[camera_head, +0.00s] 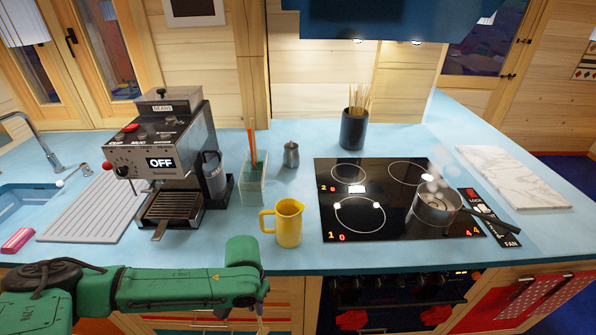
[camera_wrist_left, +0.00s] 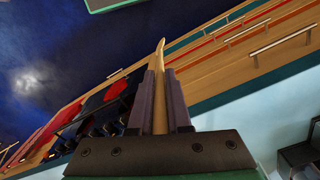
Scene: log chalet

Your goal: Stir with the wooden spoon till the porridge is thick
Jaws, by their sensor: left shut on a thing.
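A small metal saucepan (camera_head: 437,209) stands on the front right ring of the black hob (camera_head: 333,222), with steam rising from it. Its dark handle points right. I cannot make out the porridge inside. My left gripper (camera_head: 261,323) is low at the front edge of the counter, left of the hob and well away from the pan. In the left wrist view my left gripper (camera_wrist_left: 160,77) is shut on a pale wooden stick, seemingly the wooden spoon (camera_wrist_left: 160,56), its slim end sticking out past the fingers. The spoon's other end is hidden. My right gripper is not in view.
A yellow jug (camera_head: 288,222) stands near the front edge, left of the hob. Behind are a glass container (camera_head: 252,185), a small metal jug (camera_head: 291,155) and a dark pot of sticks (camera_head: 353,131). A coffee machine (camera_head: 165,150) stands left. A marble board (camera_head: 512,177) lies right.

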